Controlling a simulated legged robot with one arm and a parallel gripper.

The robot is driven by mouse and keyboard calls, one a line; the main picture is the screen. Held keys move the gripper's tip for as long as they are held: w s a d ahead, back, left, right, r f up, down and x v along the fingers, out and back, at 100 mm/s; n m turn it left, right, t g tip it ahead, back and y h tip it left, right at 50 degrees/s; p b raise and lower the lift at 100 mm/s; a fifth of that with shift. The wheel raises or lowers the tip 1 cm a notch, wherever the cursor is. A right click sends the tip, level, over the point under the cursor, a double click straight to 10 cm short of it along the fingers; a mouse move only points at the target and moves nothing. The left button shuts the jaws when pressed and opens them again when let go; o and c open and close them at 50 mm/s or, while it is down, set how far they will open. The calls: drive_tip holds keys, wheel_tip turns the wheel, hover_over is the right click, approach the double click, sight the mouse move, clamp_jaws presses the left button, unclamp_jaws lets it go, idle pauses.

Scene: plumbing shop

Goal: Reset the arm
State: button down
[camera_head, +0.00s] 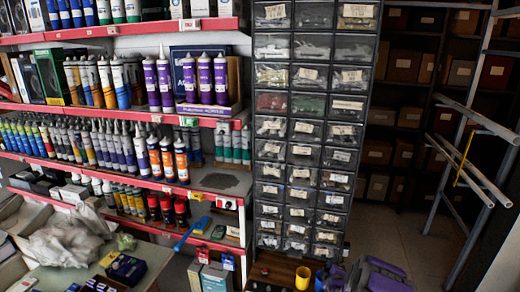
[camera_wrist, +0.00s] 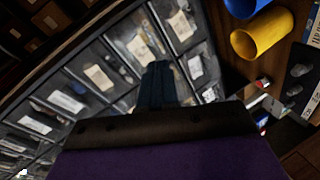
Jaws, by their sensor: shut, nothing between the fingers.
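My gripper (camera_wrist: 158,68) shows in the wrist view as a dark, narrow pair of fingers, pressed together and empty. They stick out from a dark bar with a purple body below it. Behind the fingers is the drawer cabinet (camera_wrist: 97,78), with clear-fronted, labelled drawers that appear tilted. The same cabinet (camera_head: 309,100) stands upright in the middle of the head view. Purple and grey parts of my arm show at the bottom right of the head view; the fingertips cannot be made out there.
A yellow cylinder (camera_head: 302,277) stands at the cabinet's foot; it also shows in the wrist view (camera_wrist: 262,34) beside a blue one (camera_wrist: 245,7). Red-edged shelves (camera_head: 125,110) of tubes and bottles fill the left. A metal pipe rack (camera_head: 470,140) is right. Grey floor (camera_head: 405,230) between looks clear.

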drive_tip(key=s+a+r+m+g+y, duration=0.4)
drive_tip(key=s+a+r+g, duration=0.3)
drive_tip(key=s+a+r, duration=0.8)
drive_tip(key=s+r+m+g, duration=0.2)
drive_tip(key=s+r+g, duration=0.1)
drive_tip(key=s, duration=1)
drive_tip(key=s+r+m+g+h+b, duration=0.1)
drive_tip(key=s+r+m+g, duration=0.2)
drive_tip(key=s, duration=1.1)
drive_tip(key=s+r+m+g, duration=0.3)
drive_tip(key=s+r, duration=0.2)
drive_tip(key=s, duration=0.9)
drive_tip(key=shift+s+d, duration=0.2)
drive_tip(key=shift+d, duration=0.1)
drive_tip(key=shift+r, duration=0.1)
